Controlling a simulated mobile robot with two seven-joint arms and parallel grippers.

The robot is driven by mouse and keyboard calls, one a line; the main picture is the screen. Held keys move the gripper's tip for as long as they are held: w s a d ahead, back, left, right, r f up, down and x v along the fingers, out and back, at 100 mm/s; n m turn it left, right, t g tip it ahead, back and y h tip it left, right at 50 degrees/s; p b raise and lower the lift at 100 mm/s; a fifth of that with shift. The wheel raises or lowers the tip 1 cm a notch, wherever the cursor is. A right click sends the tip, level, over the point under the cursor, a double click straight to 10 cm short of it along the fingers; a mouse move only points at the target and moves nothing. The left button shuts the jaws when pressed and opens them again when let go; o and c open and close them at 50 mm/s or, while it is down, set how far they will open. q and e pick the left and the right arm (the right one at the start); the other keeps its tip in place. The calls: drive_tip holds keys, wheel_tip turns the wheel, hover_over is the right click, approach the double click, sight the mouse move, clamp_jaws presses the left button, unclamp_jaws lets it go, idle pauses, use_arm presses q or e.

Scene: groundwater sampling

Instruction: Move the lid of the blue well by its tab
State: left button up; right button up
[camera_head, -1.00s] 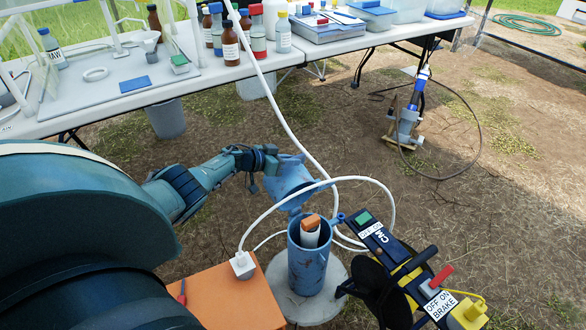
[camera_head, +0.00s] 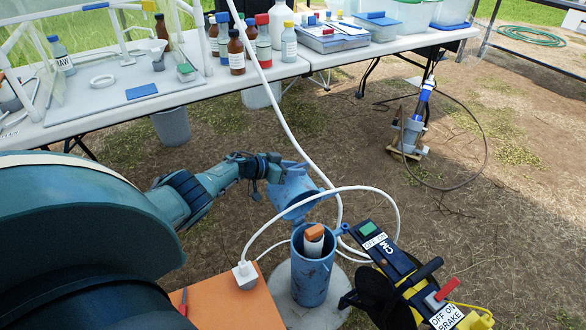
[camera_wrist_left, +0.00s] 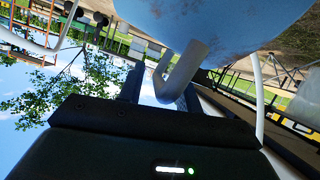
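The blue well (camera_head: 313,272) is an upright blue pipe on a round pale base, its top open. A white tube with an orange cap (camera_head: 314,232) stands in its mouth. The blue lid (camera_head: 293,190) is tilted up behind the mouth. My left gripper (camera_head: 274,168) is at the lid's upper left edge. In the left wrist view the lid (camera_wrist_left: 215,22) fills the top, and its bent grey tab (camera_wrist_left: 181,68) reaches between the two fingers of my gripper (camera_wrist_left: 166,95). A gap shows beside the tab, so the fingers look open around it. My right gripper is out of view.
A reel with a control box (camera_head: 385,252) and brake lever stands right of the well. An orange surface (camera_head: 236,302) with a white plug (camera_head: 245,274) is at its left. Tables with bottles stand behind.

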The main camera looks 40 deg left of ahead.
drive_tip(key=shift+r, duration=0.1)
